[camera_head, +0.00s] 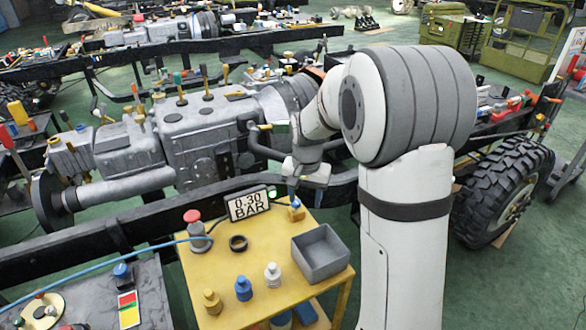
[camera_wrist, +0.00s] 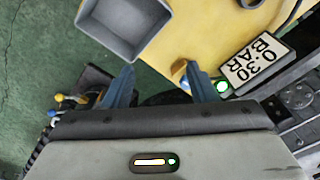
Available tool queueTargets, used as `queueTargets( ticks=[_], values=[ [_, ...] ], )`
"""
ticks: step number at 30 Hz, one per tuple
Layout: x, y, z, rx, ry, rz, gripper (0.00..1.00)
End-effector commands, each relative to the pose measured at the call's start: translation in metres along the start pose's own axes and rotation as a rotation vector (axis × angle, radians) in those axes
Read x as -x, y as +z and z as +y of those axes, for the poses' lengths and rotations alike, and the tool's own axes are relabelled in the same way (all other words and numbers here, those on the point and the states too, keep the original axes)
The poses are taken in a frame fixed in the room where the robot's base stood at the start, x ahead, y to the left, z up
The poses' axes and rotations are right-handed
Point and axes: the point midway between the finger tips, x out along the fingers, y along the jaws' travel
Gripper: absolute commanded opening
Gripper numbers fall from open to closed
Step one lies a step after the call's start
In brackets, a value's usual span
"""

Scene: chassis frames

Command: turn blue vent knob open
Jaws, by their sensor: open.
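A small yellow fitting (camera_head: 297,213) with a blue knob (camera_head: 295,203) on top stands at the back right edge of the yellow table (camera_head: 212,262). In the wrist view the yellow fitting (camera_wrist: 179,69) and blue knob (camera_wrist: 185,83) show beside the right finger, which partly covers them. My gripper (camera_head: 305,196) is above and close to this fitting, pointing down. Its fingers are apart with nothing between them in the wrist view (camera_wrist: 158,70). I cannot tell whether a finger touches the knob, or which way the knob is turned.
A display reading 0.30 BAR (camera_head: 248,204) with a green light stands beside the fitting. An open grey bin (camera_head: 320,253), a red-topped button (camera_head: 194,222), a black ring (camera_head: 238,243) and blue, white and yellow fittings are on the table. A vehicle chassis (camera_head: 120,228) lies behind.

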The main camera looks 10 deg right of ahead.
Motion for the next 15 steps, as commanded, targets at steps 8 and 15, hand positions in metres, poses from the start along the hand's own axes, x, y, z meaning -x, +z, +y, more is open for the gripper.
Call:
queueTargets(
  ticks=[8, 15],
  values=[
    [-0.018, -0.086, -0.041, -0.219, 0.021, -0.035, 0.52],
    [-0.052, -0.117, -0.056, -0.337, 0.032, -0.048, 0.52]
  ],
)
